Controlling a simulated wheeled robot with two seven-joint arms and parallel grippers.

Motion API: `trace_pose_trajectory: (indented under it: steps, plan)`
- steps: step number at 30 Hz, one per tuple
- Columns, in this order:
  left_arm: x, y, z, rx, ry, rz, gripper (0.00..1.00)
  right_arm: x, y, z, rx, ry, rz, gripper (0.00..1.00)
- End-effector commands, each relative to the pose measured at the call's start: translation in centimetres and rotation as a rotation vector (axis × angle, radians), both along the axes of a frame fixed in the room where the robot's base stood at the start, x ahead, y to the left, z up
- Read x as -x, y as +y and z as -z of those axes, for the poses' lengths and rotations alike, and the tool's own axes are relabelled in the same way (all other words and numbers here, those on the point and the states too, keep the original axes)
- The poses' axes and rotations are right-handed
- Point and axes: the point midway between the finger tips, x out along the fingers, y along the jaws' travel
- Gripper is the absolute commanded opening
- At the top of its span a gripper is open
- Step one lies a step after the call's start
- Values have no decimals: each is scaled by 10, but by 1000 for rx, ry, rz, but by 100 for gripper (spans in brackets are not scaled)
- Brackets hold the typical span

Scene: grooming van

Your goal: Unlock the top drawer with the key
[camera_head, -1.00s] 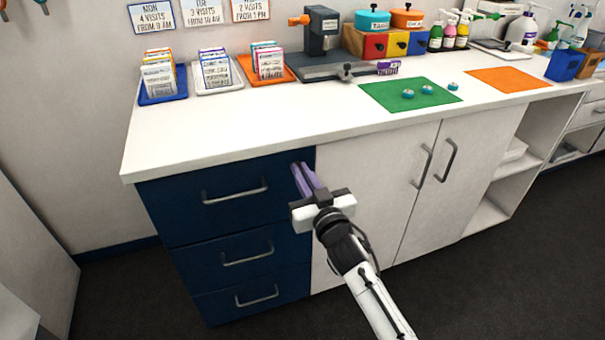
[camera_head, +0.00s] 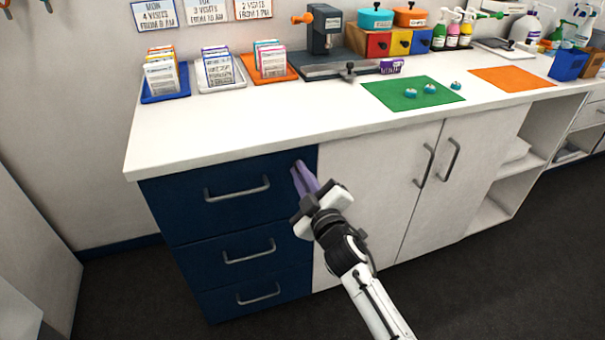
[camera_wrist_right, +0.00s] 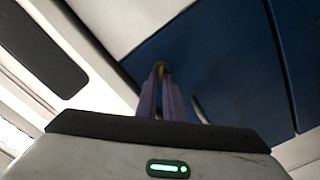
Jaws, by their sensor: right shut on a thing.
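The top drawer (camera_head: 232,203) is dark blue with a grey bar handle (camera_head: 237,190) and looks closed. My right gripper (camera_head: 299,168) is at the drawer's upper right corner, its purple fingers pointing at the front. In the right wrist view, the fingers (camera_wrist_right: 160,98) are shut on a small yellowish key (camera_wrist_right: 160,71). The key's tip meets a dark round lock (camera_wrist_right: 160,65) on the blue front; how deep it sits I cannot tell. The fingers hide the key in the head view. My left gripper is not in view.
Two more blue drawers (camera_head: 249,250) are below, and white cupboard doors (camera_head: 385,200) are to the right. The white countertop (camera_head: 230,125) overhangs just above the gripper. It carries card trays, a green mat (camera_head: 385,97) and an orange mat (camera_head: 535,79).

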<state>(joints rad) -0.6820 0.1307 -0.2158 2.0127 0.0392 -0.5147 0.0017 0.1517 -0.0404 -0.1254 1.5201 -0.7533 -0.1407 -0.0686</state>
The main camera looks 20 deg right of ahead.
Motion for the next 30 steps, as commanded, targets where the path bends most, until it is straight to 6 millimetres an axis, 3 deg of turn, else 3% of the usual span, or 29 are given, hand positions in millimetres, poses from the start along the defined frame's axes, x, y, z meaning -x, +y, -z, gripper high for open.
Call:
trace_pose_trajectory:
  steps: [18, 30]
  plan:
    - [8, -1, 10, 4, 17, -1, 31, 0, 3, 6, 560, -20, -1, 0]
    - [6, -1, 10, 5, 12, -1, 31, 0, 4, 8, 757, -27, -1, 0]
